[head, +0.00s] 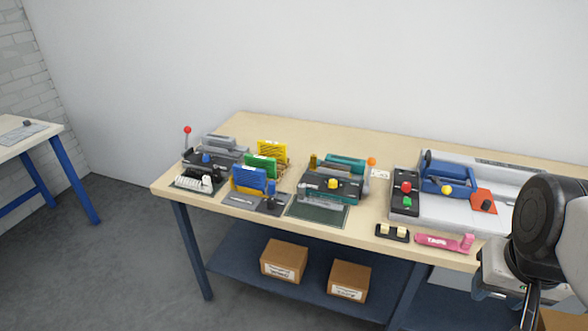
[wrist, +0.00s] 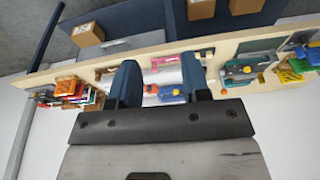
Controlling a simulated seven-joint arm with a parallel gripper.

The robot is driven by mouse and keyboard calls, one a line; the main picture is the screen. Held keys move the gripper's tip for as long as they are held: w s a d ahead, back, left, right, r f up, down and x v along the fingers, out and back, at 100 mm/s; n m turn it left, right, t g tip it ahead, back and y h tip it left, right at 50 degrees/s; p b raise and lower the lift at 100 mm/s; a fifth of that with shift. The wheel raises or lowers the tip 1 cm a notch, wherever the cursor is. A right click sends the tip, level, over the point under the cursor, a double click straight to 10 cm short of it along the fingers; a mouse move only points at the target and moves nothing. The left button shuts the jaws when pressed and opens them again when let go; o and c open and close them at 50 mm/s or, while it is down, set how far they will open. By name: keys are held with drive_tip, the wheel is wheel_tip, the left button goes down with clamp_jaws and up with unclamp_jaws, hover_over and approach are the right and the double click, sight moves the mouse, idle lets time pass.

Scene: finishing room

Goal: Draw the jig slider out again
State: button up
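No part is clearly marked as the jig slider. A blue fixture (head: 447,173) with a yellow knob stands on a pale tray at the right of the bench. Beside it is an orange-red plate (head: 483,197) with a dark knob, possibly a sliding part; I cannot tell how far in it sits. My gripper (wrist: 158,78) is open and empty, its two blue fingers apart in the wrist view. The bench and the blue fixture (wrist: 172,95) show beyond and between the fingers, well away from them. In the head view my wrist covers the right end of the bench.
A teal machine (head: 345,164) with an orange-ball lever and a grey machine (head: 212,146) with a red-ball lever stand left. Colored racks (head: 262,163) sit between. A pink tape dispenser (head: 440,242) lies near the front edge. Cardboard boxes (head: 284,260) sit on the lower shelf.

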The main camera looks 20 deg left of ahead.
drive_tip(key=shift+o, duration=0.7)
drive_tip(key=w+a+r+m, duration=0.1)
drive_tip(key=w+a+m, duration=0.1)
drive_tip(key=w+a, duration=0.2)
drive_tip(key=w+a+r+m+y, duration=0.1)
drive_tip(key=w+a, duration=0.4)
drive_tip(key=w, duration=0.6)
drive_tip(key=shift+m+g+y, duration=0.3)
drive_tip(key=shift+m, duration=0.3)
drive_tip(key=m+g+y, duration=0.3)
drive_tip(key=m, duration=0.9)
hover_over(273, 182)
drive_tip(key=d, duration=0.3)
wheel_tip(273, 182, down, 20)
drive_tip(key=shift+a+r, duration=0.2)
drive_tip(key=shift+a, duration=0.05)
drive_tip(key=shift+w+f, duration=0.1)
drive_tip(key=shift+f, duration=0.05)
drive_tip(key=shift+x, duration=3.8)
